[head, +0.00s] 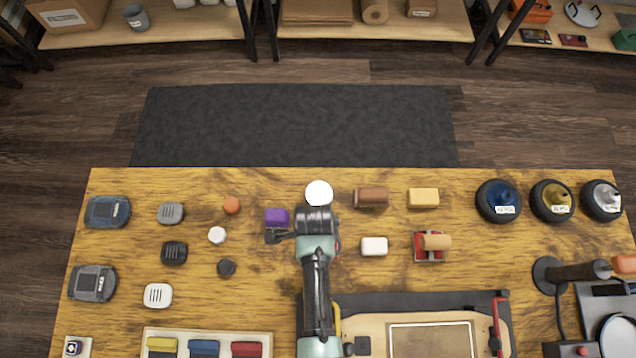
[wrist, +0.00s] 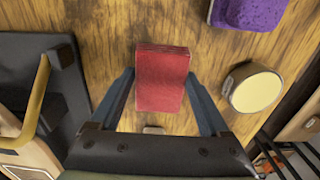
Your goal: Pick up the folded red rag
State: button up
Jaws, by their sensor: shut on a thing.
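The folded red rag (wrist: 163,92) is a small red block with layered edges, seen in the middle of the wrist view. My gripper (wrist: 160,74) has one dark finger on each side of it and is shut on it. Whether the rag touches the wooden table or is slightly above it is hard to tell. In the head view my arm and wrist cover the gripper and nearly all of the rag.
A purple cloth-like block (head: 277,217) and a round white-topped thing (head: 319,192) are close to my wrist. A white block (head: 374,246) lies to the right. A dark-framed board holder (head: 405,302) is in front.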

notch_tip(320, 180, up, 10)
jog(key=shift+p, duration=0.3)
dwell(0.3)
